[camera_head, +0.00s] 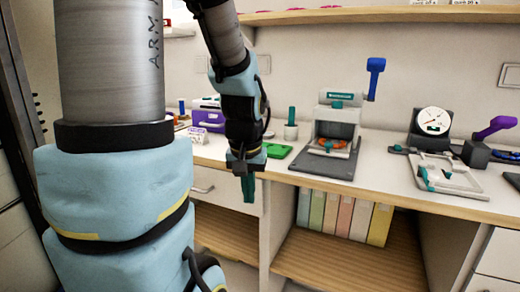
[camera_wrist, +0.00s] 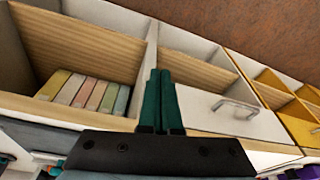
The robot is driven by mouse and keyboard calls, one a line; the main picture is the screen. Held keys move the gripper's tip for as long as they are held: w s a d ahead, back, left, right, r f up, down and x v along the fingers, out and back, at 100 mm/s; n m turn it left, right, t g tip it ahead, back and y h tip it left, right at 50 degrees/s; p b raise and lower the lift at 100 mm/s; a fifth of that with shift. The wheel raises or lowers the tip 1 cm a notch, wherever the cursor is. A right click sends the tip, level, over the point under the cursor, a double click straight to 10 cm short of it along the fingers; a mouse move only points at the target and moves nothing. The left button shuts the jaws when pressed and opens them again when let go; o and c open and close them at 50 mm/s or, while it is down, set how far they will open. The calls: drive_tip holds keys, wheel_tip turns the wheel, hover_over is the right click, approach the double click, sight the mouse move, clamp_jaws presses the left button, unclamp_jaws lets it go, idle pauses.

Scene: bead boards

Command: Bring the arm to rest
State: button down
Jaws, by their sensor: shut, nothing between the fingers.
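My gripper (camera_head: 248,187) hangs from my arm in front of the counter, with its dark green fingers pointing down. It is below the counter's top edge, before the white drawer front. In the wrist view my gripper (camera_wrist: 160,75) shows two green fingers side by side and pressed together, with nothing between them. The white drawer front (camera_wrist: 225,112) with a metal handle lies just to the right of the fingers there. My arm's upper links fill the left of the head view and hide part of the room.
The counter (camera_head: 385,180) holds a grey press-like device (camera_head: 335,140), a green board (camera_head: 275,150), a white dial gauge (camera_head: 433,121) and a purple box (camera_head: 209,115). Pastel folders (camera_head: 345,214) stand in an open shelf below. The floor side before the counter looks clear.

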drive_tip(key=s+a+f, duration=0.3)
drive_tip(key=a, duration=0.1)
drive_tip(key=w+p+v, duration=0.1)
drive_tip(key=p+v, duration=0.7)
drive_tip(key=p, duration=0.1)
drive_tip(key=w+p+v, duration=0.2)
drive_tip(key=p+v, duration=0.7)
drive_tip(key=shift+r+n+g, duration=0.4)
drive_tip(key=shift+r, duration=0.25)
